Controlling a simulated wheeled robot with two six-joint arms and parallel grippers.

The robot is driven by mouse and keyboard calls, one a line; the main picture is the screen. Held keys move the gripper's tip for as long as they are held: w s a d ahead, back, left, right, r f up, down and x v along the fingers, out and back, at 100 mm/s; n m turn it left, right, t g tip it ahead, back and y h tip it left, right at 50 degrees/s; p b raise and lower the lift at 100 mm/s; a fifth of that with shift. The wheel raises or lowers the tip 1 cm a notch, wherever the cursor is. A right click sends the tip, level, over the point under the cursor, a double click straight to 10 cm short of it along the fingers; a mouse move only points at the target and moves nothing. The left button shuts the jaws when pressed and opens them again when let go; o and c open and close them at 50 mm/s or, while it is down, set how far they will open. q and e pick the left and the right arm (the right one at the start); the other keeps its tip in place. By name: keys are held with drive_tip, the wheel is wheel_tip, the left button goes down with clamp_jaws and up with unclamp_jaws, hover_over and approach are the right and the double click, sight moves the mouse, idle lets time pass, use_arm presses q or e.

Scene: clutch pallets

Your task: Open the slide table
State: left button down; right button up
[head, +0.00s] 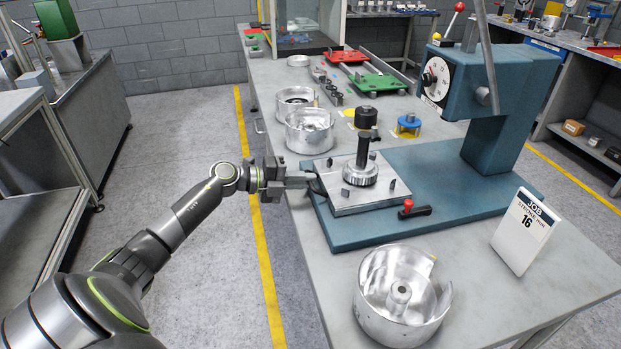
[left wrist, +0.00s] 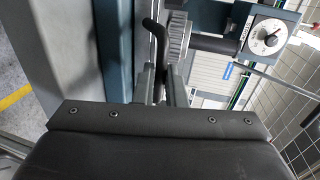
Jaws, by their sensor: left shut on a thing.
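The slide table (head: 345,208) is a silver plate on the teal base of the press (head: 470,200). A toothed metal part (head: 360,174) with an upright dark shaft stands on it, and small dark blocks sit around it. My left gripper (head: 306,180) reaches in from the left to the plate's left edge. It is shut on a dark bent handle there; fingers and handle partly hide each other. In the left wrist view, the bent black handle (left wrist: 153,32) rises between the fingers (left wrist: 160,85), with the toothed part (left wrist: 178,38) behind. My right gripper is out of view.
A red-knobbed clamp (head: 413,208) sits at the plate's front right. A silver drum (head: 372,305) stands in front, and more drums (head: 308,142) stand behind. A job card (head: 525,232) reading 16 is at the right. The floor left of the bench is clear.

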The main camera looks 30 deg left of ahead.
use_arm(q)
drive_tip(key=shift+s+a, duration=0.1)
idle(0.3)
drive_tip(key=c, duration=1.5)
unclamp_jaws()
drive_tip(key=shift+s+a, duration=0.25)
drive_tip(key=b+v, duration=0.1)
drive_tip(key=v, duration=1.5)
drive_tip(key=shift+s, duration=0.25)
drive_tip(key=shift+a, duration=0.15)
